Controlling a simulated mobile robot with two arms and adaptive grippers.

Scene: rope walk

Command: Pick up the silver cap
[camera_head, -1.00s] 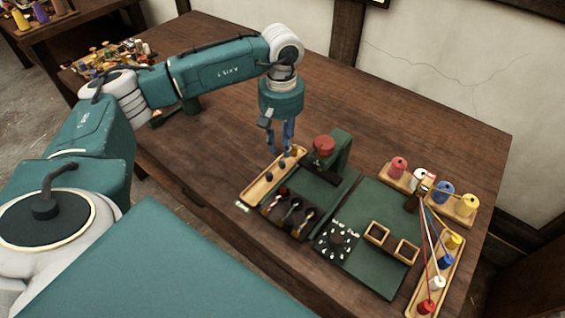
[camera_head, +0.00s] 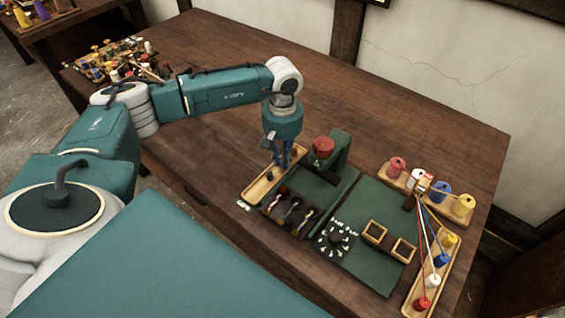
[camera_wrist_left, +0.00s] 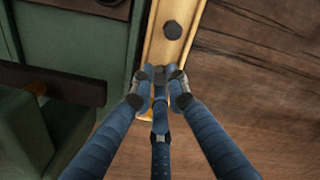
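A long wooden tray (camera_head: 256,190) lies on the table, and it also shows in the left wrist view (camera_wrist_left: 157,48). A small dark grey, many-sided cap (camera_head: 269,177) sits in it; the wrist view shows a dark cap (camera_wrist_left: 173,30) just beyond my fingertips. I cannot make out a clearly silver cap. My left gripper (camera_head: 281,163) points down over the tray's far part. In the wrist view its blue fingers (camera_wrist_left: 160,80) come close together and hide what lies between them, so I cannot tell whether they hold anything. My right gripper is not in view.
A green stand with a red knob (camera_head: 323,146) rises close to the right of my left gripper. Dark slots with small tools (camera_head: 290,210) lie nearer. Thread spools (camera_head: 440,190) and taut threads stand at the right.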

